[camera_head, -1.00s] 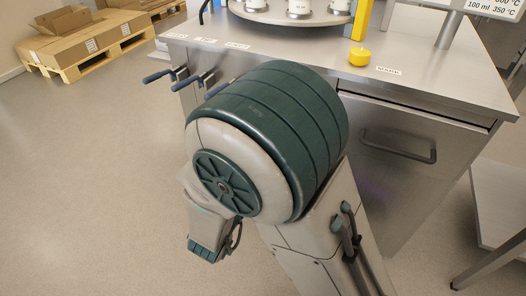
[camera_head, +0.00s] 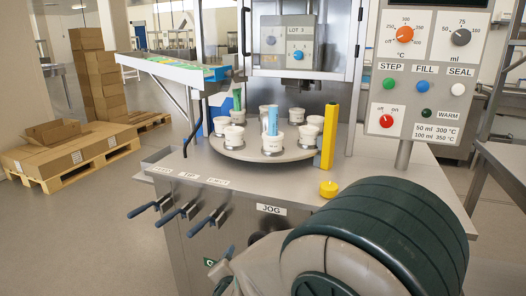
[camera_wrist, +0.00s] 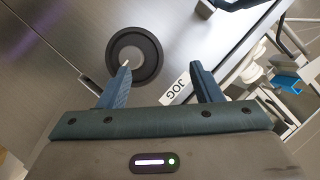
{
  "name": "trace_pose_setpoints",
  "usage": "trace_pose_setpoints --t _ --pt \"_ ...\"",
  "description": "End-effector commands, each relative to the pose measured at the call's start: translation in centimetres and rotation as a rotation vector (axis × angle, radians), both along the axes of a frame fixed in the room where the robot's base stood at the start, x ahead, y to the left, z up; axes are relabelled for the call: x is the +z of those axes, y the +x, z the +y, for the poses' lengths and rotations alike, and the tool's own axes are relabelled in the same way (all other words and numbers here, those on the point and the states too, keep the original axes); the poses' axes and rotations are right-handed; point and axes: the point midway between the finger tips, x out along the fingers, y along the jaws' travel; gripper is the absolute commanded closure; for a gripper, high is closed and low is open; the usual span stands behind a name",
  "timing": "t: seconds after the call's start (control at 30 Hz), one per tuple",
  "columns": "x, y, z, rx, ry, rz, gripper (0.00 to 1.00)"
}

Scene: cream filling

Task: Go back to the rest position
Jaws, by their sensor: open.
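My gripper (camera_wrist: 161,82) is open and empty in the wrist view, its two blue-grey fingers spread apart. Beyond the fingers are the steel cabinet front, a round black knob (camera_wrist: 120,56) and the JOG label (camera_wrist: 178,88). The left fingertip overlaps the knob in the picture; I cannot tell whether they touch. In the head view my arm fills the lower right and hides most of the gripper. The JOG label (camera_head: 271,209) shows on the machine's front edge there.
A turntable (camera_head: 262,154) with several white cups stands on the steel machine. Handles (camera_head: 206,222) stick out at the front left. Boxes on a pallet (camera_head: 75,158) stand behind open floor.

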Motion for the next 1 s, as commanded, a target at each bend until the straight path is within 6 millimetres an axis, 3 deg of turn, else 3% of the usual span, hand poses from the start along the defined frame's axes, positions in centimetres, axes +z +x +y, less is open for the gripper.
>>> trace_pose_setpoints --t 0.03,0.27,0.47,0.67,0.8,1.0 --pt "2.8 0.5 -0.4 0.038 0.010 0.034 0.41" --pt "9.1 0.4 -1.8 0.270 -0.028 0.205 0.41" --pt "14.3 -1.9 -4.7 0.449 -0.132 0.349 0.41" --pt "19.1 -6.0 -9.4 0.585 -0.284 0.521 0.41" --pt "22.1 -9.8 -13.6 0.643 -0.398 0.667 0.41" --pt "25.1 -14.8 -18.6 0.672 -0.516 0.862 0.41"
